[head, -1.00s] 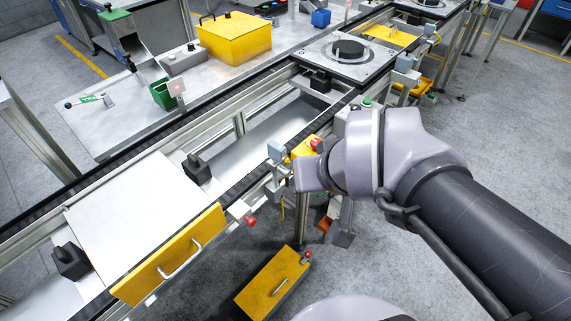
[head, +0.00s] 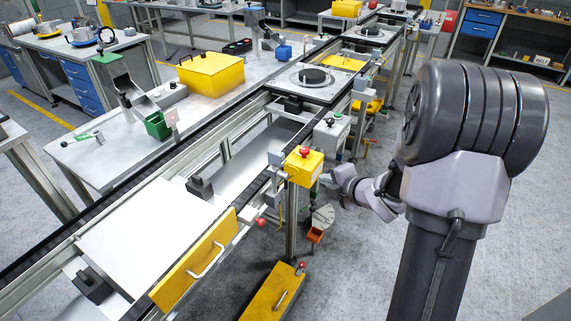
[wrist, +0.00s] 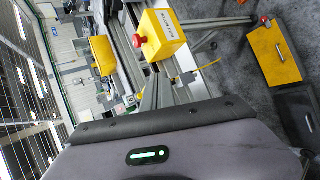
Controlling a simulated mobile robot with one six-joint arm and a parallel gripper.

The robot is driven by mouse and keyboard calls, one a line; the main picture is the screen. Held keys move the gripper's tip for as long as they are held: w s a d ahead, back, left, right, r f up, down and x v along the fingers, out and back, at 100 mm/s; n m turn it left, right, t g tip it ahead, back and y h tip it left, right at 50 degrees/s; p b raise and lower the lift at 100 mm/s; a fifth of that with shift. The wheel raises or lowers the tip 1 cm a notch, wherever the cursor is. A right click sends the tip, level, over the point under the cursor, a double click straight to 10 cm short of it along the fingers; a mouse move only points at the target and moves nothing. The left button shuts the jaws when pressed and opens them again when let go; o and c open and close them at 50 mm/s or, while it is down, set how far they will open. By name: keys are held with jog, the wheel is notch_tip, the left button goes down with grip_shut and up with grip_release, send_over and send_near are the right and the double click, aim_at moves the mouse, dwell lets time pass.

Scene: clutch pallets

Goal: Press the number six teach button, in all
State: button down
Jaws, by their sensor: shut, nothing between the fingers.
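I cannot make out a teach button marked with a six in either view. A yellow box with a red mushroom button (head: 304,152) stands on the conveyor's near side. In the wrist view the yellow box (wrist: 168,36) carries black lettering too small to read, and its red button (wrist: 139,41) faces left. My gripper (wrist: 150,155) shows as a grey housing with a green light, apart from the yellow box. Its jaws are shut and empty; the fingertips are not clear. My folded arm fills the head view's right.
A yellow floor box (head: 272,292) stands below. A bench with a yellow case (head: 211,70) is behind. The floor right of the line is mostly clear.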

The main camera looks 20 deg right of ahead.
aim_at(285, 164)
jog(key=w+a+b, duration=0.1)
jog(key=w+a, duration=0.4)
jog(key=w, duration=0.2)
jog(key=shift+a, duration=0.25)
dwell(1.9)
jog(key=shift+w+a+b, duration=0.25)
jog(key=shift+w+b, duration=0.05)
jog(key=shift+b, duration=0.15)
jog(key=shift+w+a, duration=0.3)
jog(key=shift+w, duration=0.05)
dwell(0.6)
jog(key=shift+s+d+b, duration=0.3)
jog(key=shift+s+d, duration=0.25)
jog(key=shift+s, duration=0.15)
